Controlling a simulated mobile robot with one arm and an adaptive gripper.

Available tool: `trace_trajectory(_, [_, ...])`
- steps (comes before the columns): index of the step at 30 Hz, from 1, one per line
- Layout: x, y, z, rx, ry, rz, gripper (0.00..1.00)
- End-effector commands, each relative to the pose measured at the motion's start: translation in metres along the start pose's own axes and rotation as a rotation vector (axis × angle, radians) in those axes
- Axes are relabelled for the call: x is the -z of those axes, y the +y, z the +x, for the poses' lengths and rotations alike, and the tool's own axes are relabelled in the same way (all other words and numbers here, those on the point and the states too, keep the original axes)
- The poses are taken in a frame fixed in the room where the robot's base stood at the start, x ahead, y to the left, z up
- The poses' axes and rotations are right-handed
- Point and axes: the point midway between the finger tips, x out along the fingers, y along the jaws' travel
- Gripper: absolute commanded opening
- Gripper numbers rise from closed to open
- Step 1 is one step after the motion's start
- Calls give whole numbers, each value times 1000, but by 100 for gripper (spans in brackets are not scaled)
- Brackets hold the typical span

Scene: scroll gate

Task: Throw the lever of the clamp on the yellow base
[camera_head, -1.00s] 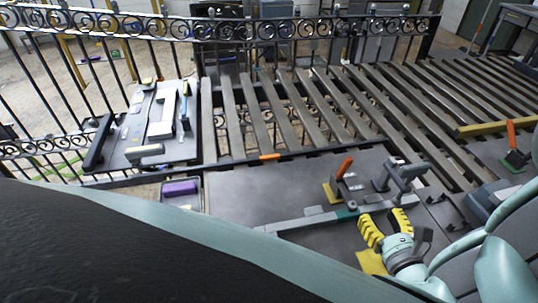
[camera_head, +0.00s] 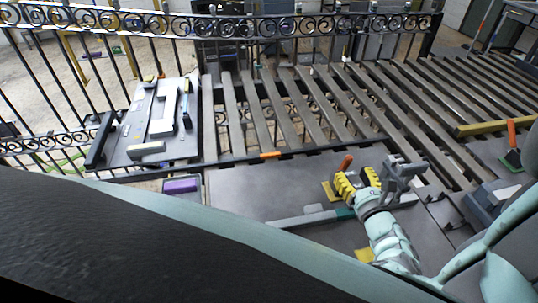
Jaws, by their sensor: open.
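The clamp on the yellow base (camera_head: 328,191) sits on the grey bench panel. Its orange lever handle (camera_head: 346,162) sticks up, tilted to the right. My gripper (camera_head: 357,180) reaches up from the lower right, its yellow-padded fingers apart. The fingertips are just in front of and below the orange handle, and they overlap the clamp's body in the picture. I cannot tell whether they touch it. The clamp's lower right part is hidden by my gripper.
A grey vise-like device (camera_head: 402,172) stands close to the right of my gripper. A long grey bar (camera_head: 300,220) lies in front. A clamp on a green base (camera_head: 512,160) with an orange handle is at far right. A yellow patch (camera_head: 363,256) shows beside my arm. A slatted rack (camera_head: 280,110) is behind.

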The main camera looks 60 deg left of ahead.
Motion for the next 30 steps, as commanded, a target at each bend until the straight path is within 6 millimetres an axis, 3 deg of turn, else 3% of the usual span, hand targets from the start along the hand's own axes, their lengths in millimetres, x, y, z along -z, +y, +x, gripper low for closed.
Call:
trace_trajectory(12, [1,2,42,-5,-2,0,48])
trace_trajectory(25, [0,2,48,-4,0,-2,48])
trace_trajectory(26, [0,2,48,-4,0,-2,52])
trace_trajectory(30, [0,2,48,-4,0,-2,38])
